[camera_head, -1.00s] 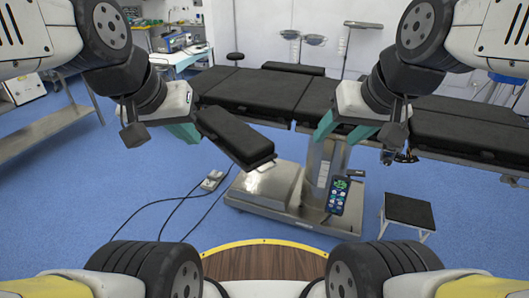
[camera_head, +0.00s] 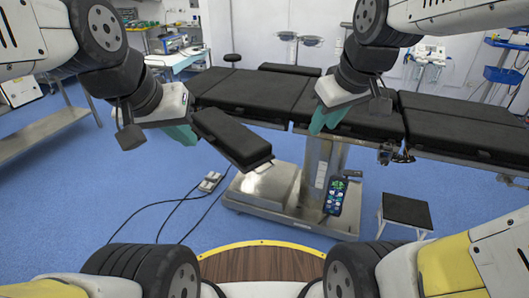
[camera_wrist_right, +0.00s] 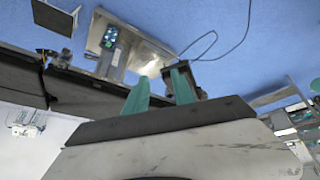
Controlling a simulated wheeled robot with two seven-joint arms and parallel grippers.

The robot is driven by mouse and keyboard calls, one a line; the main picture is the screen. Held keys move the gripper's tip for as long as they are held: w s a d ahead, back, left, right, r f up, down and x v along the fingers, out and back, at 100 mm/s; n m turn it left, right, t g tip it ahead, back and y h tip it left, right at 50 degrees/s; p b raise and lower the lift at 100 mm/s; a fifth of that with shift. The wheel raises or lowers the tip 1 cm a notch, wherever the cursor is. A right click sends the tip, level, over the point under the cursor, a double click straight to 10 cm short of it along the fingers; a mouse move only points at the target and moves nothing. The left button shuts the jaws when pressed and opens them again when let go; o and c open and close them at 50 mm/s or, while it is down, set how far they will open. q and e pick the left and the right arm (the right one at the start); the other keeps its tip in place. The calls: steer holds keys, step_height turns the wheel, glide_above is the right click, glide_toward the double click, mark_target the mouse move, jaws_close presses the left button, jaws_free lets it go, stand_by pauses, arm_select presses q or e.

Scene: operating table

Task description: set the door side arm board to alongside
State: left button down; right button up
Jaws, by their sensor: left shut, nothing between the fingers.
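The operating table (camera_head: 258,88) has black pads and stands across the view. A black padded arm board (camera_head: 232,138) sticks out from its near side, angled toward me, with a metal end. Another dark board (camera_head: 290,69) lies along the table's far side. I cannot tell which is the door side one. My left gripper (camera_head: 186,135) is shut and empty, just left of the near board and apart from it. My right gripper (camera_head: 323,122) is in front of the table, right of the near board; its fingers (camera_wrist_right: 160,91) are apart and empty in the wrist view.
The table's metal base (camera_head: 265,189) stands below, with a hand control (camera_head: 334,196) hanging beside it. A black-topped step stool (camera_head: 406,213) is at the right. A foot pedal (camera_head: 211,181) and cables lie on the blue floor, otherwise open in front.

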steer(key=w+a+f+n+g, duration=0.25)
steer(key=w+f+n, duration=0.35)
steer(key=w, duration=0.4)
steer(key=n+g, duration=0.1)
steer(key=n, duration=1.3)
glide_toward(266, 170)
steer(key=x, duration=0.7)
steer(key=shift+w+a+f, duration=0.15)
steer(key=shift+w+f, duration=0.05)
steer(key=shift+w, duration=0.05)
steer(key=shift+c, duration=0.4)
jaws_close()
